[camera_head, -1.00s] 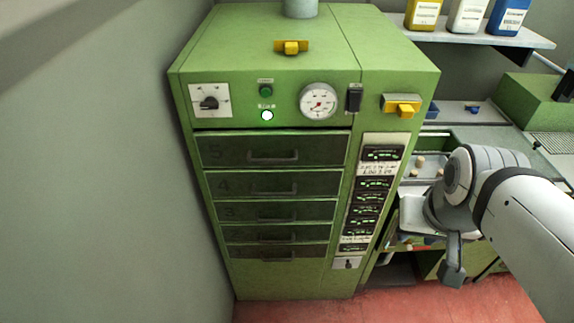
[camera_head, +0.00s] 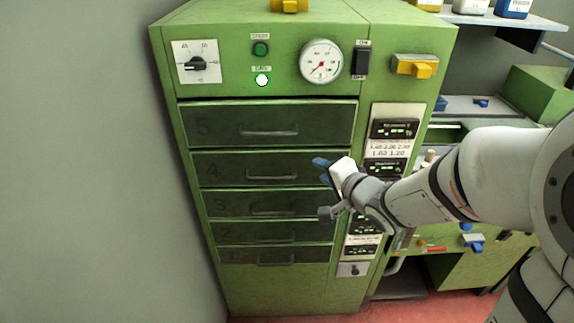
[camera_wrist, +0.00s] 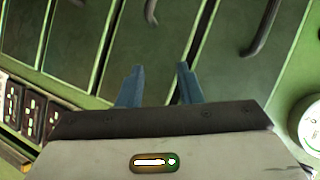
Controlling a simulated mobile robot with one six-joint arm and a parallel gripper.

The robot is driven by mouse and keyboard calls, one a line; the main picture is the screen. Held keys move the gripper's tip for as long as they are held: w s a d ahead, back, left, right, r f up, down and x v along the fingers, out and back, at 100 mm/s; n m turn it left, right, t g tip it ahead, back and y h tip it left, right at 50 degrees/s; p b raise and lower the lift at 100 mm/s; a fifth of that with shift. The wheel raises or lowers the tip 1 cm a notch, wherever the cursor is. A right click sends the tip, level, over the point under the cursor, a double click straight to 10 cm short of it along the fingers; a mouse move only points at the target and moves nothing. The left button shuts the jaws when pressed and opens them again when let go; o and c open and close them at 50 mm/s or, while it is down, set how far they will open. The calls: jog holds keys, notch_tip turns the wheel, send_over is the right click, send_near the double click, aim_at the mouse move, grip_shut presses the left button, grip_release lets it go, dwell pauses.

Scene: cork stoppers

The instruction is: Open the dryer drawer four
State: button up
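Drawer four (camera_head: 225,168) is the dark panel marked 4, second from the top of the green dryer cabinet. It looks shut, flush with its neighbours. Its bar handle (camera_head: 272,177) is at the middle of the panel. My gripper (camera_head: 322,170) is in front of the right end of this drawer, to the right of the handle and apart from it. In the wrist view, the two blue fingers (camera_wrist: 160,70) are spread with nothing between them. A handle that looks like drawer four's (camera_wrist: 150,10) shows at the top edge there, beyond the fingertips.
Drawer five (camera_head: 225,125) is above, with several lower drawers below; all look shut. A panel of displays (camera_head: 392,130) stands right of the drawers. A gauge (camera_head: 321,61) and a dial (camera_head: 195,64) sit above. A grey wall (camera_head: 80,160) is close on the left.

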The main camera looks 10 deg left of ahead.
aim_at(270, 177)
jog(key=a+f+g+y+b, duration=0.1)
jog(key=a, duration=0.3)
jog(key=a+f+y+b, duration=0.1)
jog(key=a+f+y, duration=0.1)
jog(key=a, duration=0.3)
jog(key=a+f+m+g+y+b, duration=0.1)
jog(key=a+f, duration=0.1)
jog(key=a, duration=0.2)
jog(key=shift+w+a+g+y, duration=0.25)
jog(key=shift+w+g+y, duration=0.05)
jog(key=shift+y, duration=0.1)
grip_shut()
jog(key=shift+d, duration=0.1)
